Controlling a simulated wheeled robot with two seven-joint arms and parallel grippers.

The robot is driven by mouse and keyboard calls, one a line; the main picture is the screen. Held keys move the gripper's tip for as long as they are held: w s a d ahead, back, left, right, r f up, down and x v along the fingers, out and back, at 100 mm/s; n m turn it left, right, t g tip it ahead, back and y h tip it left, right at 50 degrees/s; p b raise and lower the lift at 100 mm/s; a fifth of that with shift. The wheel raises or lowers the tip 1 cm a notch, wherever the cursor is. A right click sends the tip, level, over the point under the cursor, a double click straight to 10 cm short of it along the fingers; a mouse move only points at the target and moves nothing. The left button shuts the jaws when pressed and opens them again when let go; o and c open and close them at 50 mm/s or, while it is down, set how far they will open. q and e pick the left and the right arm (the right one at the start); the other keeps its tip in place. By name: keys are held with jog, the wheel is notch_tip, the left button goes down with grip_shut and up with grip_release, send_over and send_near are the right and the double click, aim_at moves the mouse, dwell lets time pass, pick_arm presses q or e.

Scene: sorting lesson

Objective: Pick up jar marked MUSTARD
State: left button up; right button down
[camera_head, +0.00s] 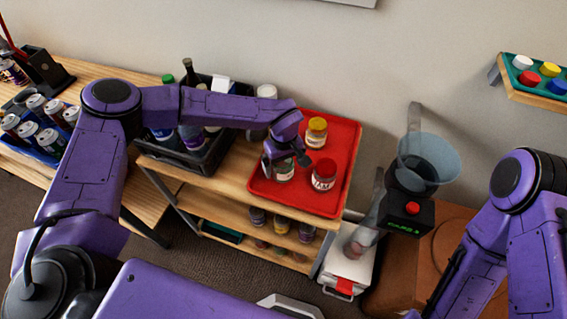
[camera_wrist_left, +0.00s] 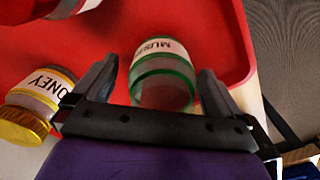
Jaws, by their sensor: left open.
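The jar marked MUSTARD (camera_wrist_left: 162,82) shows in the left wrist view between my left gripper's two fingers, with a green rim and a white label that is only partly readable. In the head view a jar with a white label (camera_head: 284,172) stands on the red tray (camera_head: 343,140), partly hidden under my left gripper (camera_head: 285,162). My left gripper is open, with one finger (camera_wrist_left: 155,92) on each side of the jar; I cannot tell whether they touch it. My right arm comes in at the right, but its gripper is out of view.
A yellow-lidded jar (camera_head: 317,132) and a red-lidded jar (camera_head: 324,174) stand close by on the tray. The left wrist view shows a HONEY jar (camera_wrist_left: 40,98) beside one finger.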

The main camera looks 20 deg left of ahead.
pick_arm(q)
jog(key=shift+a+f, duration=0.15)
jog(key=shift+f, duration=0.75)
jog(key=c, duration=1.2)
jog(key=shift+r, duration=0.15)
